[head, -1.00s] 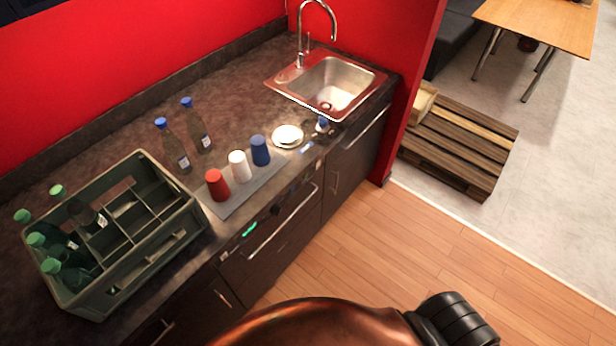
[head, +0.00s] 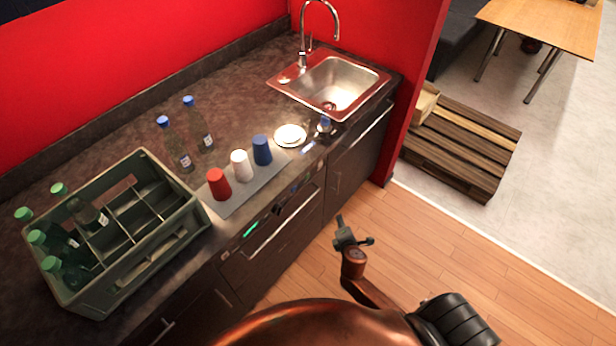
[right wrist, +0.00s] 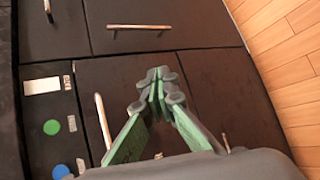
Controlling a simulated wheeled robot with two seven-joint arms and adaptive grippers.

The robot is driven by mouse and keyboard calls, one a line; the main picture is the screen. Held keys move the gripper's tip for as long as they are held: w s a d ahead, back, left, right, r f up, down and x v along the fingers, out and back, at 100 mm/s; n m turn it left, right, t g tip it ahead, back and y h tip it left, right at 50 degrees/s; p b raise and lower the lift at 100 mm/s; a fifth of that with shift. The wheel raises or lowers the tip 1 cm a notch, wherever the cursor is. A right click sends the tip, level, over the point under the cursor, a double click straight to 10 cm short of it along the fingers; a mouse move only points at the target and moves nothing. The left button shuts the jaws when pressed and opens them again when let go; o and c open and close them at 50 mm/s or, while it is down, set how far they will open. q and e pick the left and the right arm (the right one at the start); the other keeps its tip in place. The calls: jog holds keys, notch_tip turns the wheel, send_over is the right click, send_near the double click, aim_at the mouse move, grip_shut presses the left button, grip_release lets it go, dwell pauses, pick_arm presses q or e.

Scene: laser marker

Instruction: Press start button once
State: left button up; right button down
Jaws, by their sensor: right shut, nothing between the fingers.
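A dark built-in appliance (head: 268,243) with a long bar handle sits under the counter; its front strip shows a lit green display (head: 251,229). In the right wrist view a round green button (right wrist: 51,127) and a round blue button (right wrist: 61,171) lie on a dark panel at the left, beside small pale labels too small to read. I cannot tell which one is the start button. My right gripper (head: 340,218) is shut and empty, out over the floor in front of the cabinets, apart from the panel. Its closed fingers (right wrist: 158,76) are right of the buttons. My left gripper is not in view.
On the counter stand a green bottle crate (head: 150,262), two blue-capped bottles, a grey mat with red (head: 219,185), white and blue cups, a plate (head: 290,135) and a sink (head: 335,84). Bar handles stick out from the fronts. The wood floor (head: 440,265) is clear.

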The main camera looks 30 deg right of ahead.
aim_at(308, 176)
jog(key=w+r+n+t, duration=0.1)
jog(key=w+r, duration=0.1)
jog(key=r, duration=0.5)
jog(key=w+a+r+n+t+h, duration=0.1)
jog(key=w+r+t, duration=0.1)
jog(key=r, duration=0.5)
jog(key=shift+a+r+n, duration=0.25)
jog(key=shift+n, duration=0.15)
jog(key=shift+w, duration=0.15)
jog(key=w+a+b, duration=0.1)
jog(key=w+a, duration=0.2)
jog(key=w, duration=0.5)
jog(key=shift+a, duration=0.2)
jog(key=shift+w+a, duration=0.15)
jog(key=shift+w, duration=0.2)
